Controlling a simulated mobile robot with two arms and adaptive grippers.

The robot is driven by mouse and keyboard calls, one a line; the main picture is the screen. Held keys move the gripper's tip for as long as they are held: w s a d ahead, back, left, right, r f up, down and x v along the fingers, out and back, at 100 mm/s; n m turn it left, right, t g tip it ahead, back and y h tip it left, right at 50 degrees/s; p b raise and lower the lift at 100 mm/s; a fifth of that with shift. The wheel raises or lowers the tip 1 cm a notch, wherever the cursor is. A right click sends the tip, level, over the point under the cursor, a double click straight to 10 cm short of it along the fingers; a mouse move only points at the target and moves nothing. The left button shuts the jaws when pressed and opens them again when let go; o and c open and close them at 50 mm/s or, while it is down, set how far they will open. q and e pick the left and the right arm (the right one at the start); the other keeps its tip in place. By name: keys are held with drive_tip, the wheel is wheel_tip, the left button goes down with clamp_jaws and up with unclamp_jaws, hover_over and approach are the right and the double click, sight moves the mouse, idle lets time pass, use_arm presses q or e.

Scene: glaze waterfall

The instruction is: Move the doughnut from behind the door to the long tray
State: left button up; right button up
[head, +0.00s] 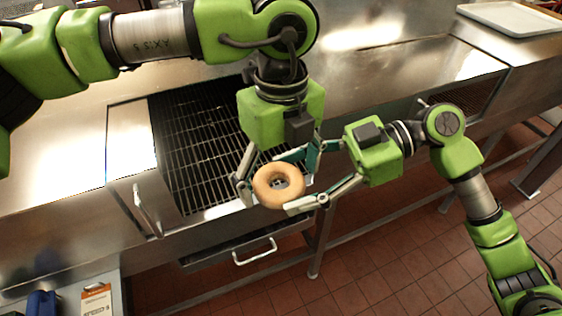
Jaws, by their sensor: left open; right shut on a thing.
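A golden-brown ring doughnut (264,194) is in the middle of the head view, in front of the open grated bay (190,150). My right gripper (281,180) is shut on the doughnut, reaching it from the right. My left gripper (277,186) comes down from above with its fingers spread to either side of the doughnut; it is open, and I cannot tell whether the fingers touch it. A metal door with a handle (142,205) stands at the left of the bay. A long pale tray (510,18) lies on the counter at the far right.
A drawer with a handle (256,252) sits below the bay. A blue object (42,303) and an orange-and-white card (96,300) lie at the lower left. The steel counter (400,60) is mostly clear. The tiled floor (400,270) is open below.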

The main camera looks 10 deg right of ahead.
use_arm(q)
drive_tip(key=shift+f, duration=0.1)
drive_tip(key=c, duration=1.2)
use_arm(e)
drive_tip(key=o, duration=1.2)
